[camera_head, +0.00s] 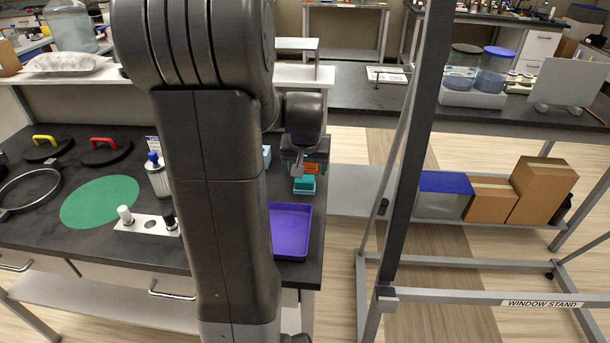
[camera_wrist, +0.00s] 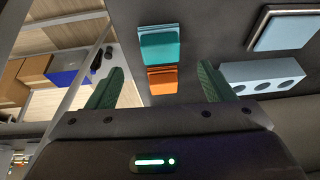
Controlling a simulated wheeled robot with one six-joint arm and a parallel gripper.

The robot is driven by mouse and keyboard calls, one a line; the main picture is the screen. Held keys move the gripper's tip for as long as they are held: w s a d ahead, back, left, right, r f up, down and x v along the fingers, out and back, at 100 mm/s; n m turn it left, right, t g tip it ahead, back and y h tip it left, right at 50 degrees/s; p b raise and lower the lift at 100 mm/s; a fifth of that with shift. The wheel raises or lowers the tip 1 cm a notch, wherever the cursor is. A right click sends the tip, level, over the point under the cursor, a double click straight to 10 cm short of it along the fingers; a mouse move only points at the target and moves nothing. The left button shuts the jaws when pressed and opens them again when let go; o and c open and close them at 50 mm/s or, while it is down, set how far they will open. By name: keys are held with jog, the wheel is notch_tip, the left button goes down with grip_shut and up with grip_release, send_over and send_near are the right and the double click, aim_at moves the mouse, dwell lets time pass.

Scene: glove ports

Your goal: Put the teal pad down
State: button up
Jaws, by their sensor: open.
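In the wrist view the teal pad (camera_wrist: 159,46) is beyond the fingertips, with the orange pad (camera_wrist: 161,81) nearer to me. My gripper (camera_head: 298,171) is just above and beside the pads. In the wrist view my gripper (camera_wrist: 160,75) has its green-faced fingers wide apart, with nothing held between them. I cannot tell the exact height of the fingers over the pads.
A purple tray (camera_head: 290,254) sits on the bench in front of the teal pad. A light blue block with holes (camera_wrist: 262,76) lies to the right in the wrist view. The window stand's post (camera_head: 412,160) rises right of the bench. A green disc (camera_head: 100,202) lies at left.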

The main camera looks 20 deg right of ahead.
aim_at(305, 179)
jog(key=v, duration=0.4)
jog(key=shift+s+r, duration=0.1)
jog(key=shift+r, duration=0.15)
jog(key=x, duration=1.2)
jog(key=shift+f, duration=0.2)
jog(key=shift+r, duration=0.2)
